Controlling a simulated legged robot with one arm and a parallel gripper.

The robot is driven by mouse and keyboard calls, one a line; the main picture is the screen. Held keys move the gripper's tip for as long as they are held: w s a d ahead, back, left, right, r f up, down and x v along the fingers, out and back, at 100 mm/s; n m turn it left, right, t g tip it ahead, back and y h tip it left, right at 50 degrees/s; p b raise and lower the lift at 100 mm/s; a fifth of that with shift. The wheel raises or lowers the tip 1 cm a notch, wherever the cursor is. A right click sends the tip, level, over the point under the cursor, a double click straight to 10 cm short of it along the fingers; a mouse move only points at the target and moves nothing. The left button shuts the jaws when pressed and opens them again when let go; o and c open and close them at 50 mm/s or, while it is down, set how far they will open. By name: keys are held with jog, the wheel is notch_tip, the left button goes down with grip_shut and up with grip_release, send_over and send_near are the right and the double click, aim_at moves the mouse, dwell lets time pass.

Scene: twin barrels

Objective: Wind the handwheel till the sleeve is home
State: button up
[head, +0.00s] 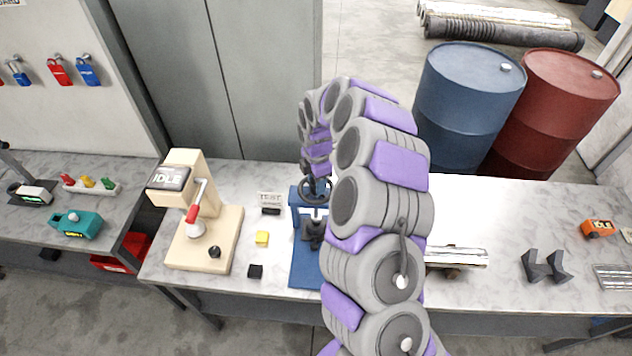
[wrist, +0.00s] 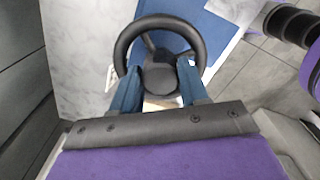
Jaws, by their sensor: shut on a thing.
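The black handwheel (wrist: 121,46) is in the upper middle of the wrist view, with a dark round hub at its centre. My gripper (wrist: 157,68) has its two blue fingers at the near side of the wheel, one on each side of the hub, and is shut on the handwheel. In the head view the handwheel (head: 303,196) sits atop a small blue press (head: 304,270) on the bench, under the end of my arm. A dark part hangs below the wheel inside the press frame. I cannot make out the sleeve; my arm hides the press's right side.
A cream machine (head: 230,225) with an IDLE screen and red-handled lever stands left of the press. A yellow block (head: 262,239) and a black block (head: 255,271) lie between them. Dark V-blocks (head: 545,267) are at right. Blue (head: 466,95) and red (head: 562,100) barrels stand behind the bench.

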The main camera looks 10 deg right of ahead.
jog(key=m+b, duration=0.1)
jog(key=m, duration=0.3)
jog(key=shift+m+b, duration=0.3)
jog(key=m+b, duration=0.1)
jog(key=m, duration=0.3)
jog(key=shift+m, duration=0.3)
jog(key=m+b, duration=0.1)
jog(key=m, duration=0.3)
jog(key=shift+m, duration=0.3)
jog(key=m+b, duration=0.1)
jog(key=m, duration=0.9)
jog(key=shift+a+m+b, duration=0.1)
jog(key=shift+m+b, duration=0.2)
jog(key=shift+m, duration=0.1)
jog(key=m, duration=0.4)
jog(key=shift+m, duration=1.7)
